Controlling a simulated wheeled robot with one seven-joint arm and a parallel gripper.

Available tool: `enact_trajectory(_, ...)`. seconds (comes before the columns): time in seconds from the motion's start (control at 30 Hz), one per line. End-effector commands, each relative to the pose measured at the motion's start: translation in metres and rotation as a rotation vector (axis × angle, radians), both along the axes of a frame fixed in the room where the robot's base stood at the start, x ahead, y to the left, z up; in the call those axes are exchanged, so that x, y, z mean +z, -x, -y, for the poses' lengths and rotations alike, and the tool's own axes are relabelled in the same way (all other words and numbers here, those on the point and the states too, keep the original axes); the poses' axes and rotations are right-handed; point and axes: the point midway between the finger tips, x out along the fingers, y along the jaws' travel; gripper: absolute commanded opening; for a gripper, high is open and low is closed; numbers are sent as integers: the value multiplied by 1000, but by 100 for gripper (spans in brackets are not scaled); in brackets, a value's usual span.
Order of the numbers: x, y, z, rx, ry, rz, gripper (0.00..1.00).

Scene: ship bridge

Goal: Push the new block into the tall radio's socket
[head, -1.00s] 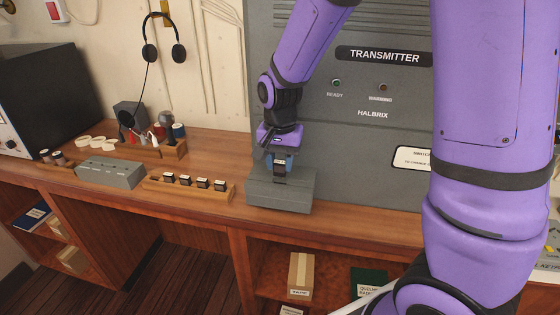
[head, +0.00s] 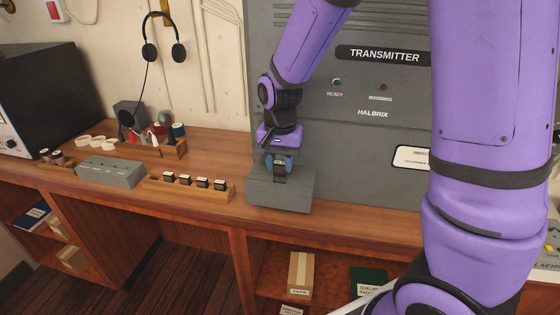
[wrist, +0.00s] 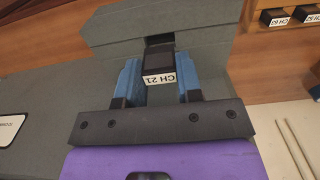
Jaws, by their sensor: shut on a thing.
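The tall radio is the grey cabinet marked TRANSMITTER (head: 340,125), with a grey ledge (head: 295,198) jutting from its base onto the counter. My gripper (head: 280,163) points down over this ledge. Its blue fingers are shut on a dark block (head: 280,174). In the wrist view my gripper (wrist: 160,75) holds the block (wrist: 158,63), whose white label reads CH 21. A dark opening, seemingly the socket (wrist: 158,40), shows just beyond the block at the ledge (wrist: 200,45). How deep the block sits in it, I cannot tell.
A wooden rack (head: 160,190) with several dark labelled blocks stands left of the ledge. A low grey box (head: 110,173) is farther left. Behind are a small tool rack (head: 172,150) and a hanging headset (head: 163,40).

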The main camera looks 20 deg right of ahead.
Motion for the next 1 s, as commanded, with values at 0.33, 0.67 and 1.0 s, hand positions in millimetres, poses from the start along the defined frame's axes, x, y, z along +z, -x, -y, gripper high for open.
enact_trajectory(0.33,-6,0,0,0,0,0,11)
enact_trajectory(0.67,-7,0,0,0,0,0,11)
enact_trajectory(1.0,-7,0,0,0,0,0,11)
